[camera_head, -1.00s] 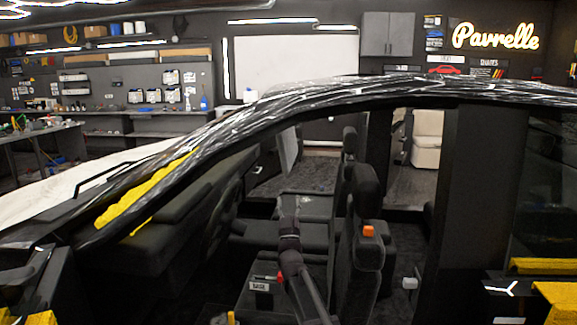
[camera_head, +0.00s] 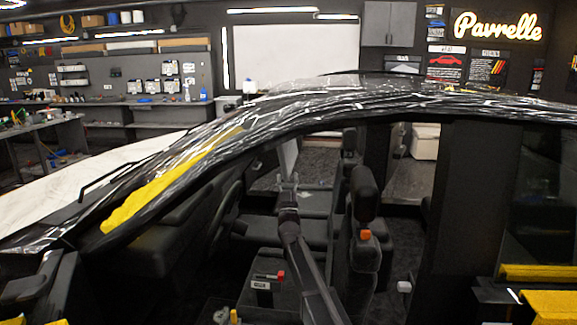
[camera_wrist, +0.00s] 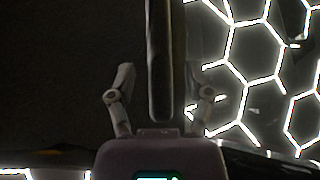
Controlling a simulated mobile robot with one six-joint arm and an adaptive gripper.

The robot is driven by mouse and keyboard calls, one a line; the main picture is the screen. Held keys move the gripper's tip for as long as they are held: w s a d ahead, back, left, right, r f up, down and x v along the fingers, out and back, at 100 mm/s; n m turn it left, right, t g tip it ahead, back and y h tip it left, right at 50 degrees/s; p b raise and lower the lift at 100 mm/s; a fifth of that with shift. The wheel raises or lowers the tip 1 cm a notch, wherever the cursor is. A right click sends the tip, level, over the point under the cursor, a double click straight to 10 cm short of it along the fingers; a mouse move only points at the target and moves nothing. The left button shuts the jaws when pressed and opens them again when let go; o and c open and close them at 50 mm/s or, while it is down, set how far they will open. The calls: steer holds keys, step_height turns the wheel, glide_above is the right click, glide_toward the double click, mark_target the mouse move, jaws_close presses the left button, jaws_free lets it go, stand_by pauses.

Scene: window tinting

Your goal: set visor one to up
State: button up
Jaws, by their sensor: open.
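A light grey flat panel, apparently the visor (camera_head: 289,158), hangs down under the front of the car roof in the head view. My gripper (camera_head: 288,183) is inside the cabin, right at the panel's lower end in that picture. In the wrist view, my gripper (camera_wrist: 163,92) has its two fingers spread apart. A dark upright slab (camera_wrist: 160,60), likely the visor seen edge-on, stands between them with a gap on either side. I cannot tell whether anything touches it. The visor's upper mounting is hidden by the roof edge.
The car roof (camera_head: 350,92) and the front pillar with a yellow strip (camera_head: 165,190) frame the door opening. A dark seat with a headrest (camera_head: 364,195) stands right of my arm. The steering wheel (camera_head: 228,205) is at the left. Bright hexagonal lights (camera_wrist: 262,65) show beyond.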

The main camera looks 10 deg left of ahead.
steer(key=shift+p+x, duration=0.8)
steer(key=shift+x, duration=0.75)
steer(key=shift+d, duration=0.1)
jaws_close()
